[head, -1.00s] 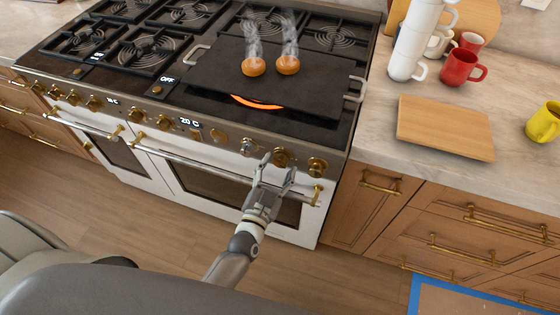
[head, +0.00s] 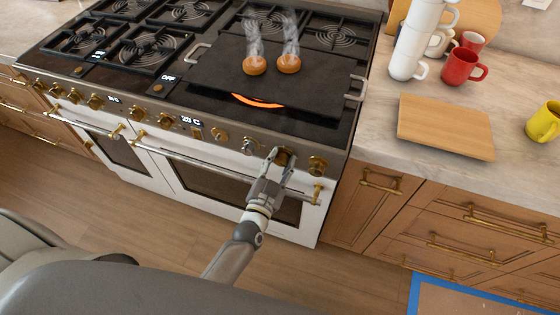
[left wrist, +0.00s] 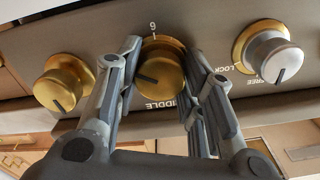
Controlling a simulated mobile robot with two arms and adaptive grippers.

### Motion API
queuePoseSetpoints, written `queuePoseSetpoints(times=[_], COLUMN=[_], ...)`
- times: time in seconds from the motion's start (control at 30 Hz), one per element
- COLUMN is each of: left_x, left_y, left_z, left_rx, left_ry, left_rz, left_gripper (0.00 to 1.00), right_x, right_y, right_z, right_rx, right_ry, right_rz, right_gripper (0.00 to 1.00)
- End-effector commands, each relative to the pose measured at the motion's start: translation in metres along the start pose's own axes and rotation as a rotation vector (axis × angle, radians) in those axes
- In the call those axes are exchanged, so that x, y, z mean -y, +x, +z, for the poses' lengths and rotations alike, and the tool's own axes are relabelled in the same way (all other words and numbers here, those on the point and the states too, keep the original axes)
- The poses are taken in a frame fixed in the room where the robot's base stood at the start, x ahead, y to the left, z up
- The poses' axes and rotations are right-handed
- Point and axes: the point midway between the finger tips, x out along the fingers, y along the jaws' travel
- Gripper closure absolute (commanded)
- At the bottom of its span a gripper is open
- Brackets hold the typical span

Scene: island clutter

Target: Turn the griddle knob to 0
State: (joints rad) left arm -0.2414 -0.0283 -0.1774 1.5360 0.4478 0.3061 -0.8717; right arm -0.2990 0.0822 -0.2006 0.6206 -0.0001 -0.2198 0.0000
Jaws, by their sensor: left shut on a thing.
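The griddle knob (head: 284,156) is a gold knob on the stove's front panel, second from the right end in the head view. In the left wrist view the knob (left wrist: 160,80) has lettering ending in "IDDLE" beside it, partly hidden, and a numeral on its opposite side. A dark pointer line on its face is tilted. My left gripper (head: 283,158) reaches up to the panel. Its fingers (left wrist: 160,85) stand on both sides of the knob, shut on it. My right gripper is not in view.
A silver knob (left wrist: 272,58) marked LOCK and FREE and another gold knob (left wrist: 62,82) flank the held one. The oven handle (head: 215,168) runs below. Two round brown pieces smoke on the griddle plate (head: 225,85), with an orange glow at its front edge.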

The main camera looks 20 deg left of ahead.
Motion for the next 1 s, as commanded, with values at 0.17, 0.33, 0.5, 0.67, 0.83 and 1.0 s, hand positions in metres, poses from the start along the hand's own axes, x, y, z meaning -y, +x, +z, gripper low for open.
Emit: queuePoseSetpoints(times=[0.17, 0.33, 0.5, 0.67, 0.83, 1.0], left_x=[-0.0003, -0.0002, -0.0001, -0.0001, -0.0002, -0.0004], left_y=[-0.0001, -0.0001, -0.0002, -0.0002, -0.0003, -0.0003], left_z=[-0.0001, -0.0001, 0.0001, 0.0003, 0.0005, 0.0009], left_rx=[0.000, 0.001, 0.002, 0.001, 0.002, 0.002], left_ry=[-0.025, -0.099, -0.224, -0.373, -0.535, -0.698], left_rz=[0.001, 0.001, 0.001, 0.000, 0.000, 0.001], left_gripper=[0.88, 0.88, 0.88, 0.88, 0.88, 0.88], right_x=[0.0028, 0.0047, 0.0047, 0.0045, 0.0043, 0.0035], right_y=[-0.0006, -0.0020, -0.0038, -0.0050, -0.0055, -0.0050], right_z=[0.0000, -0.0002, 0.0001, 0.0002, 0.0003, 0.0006], right_rx=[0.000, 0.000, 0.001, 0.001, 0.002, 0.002], right_ry=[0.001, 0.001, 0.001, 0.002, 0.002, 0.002], right_rz=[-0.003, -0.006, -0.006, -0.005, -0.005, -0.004], right_gripper=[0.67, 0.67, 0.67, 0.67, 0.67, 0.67])
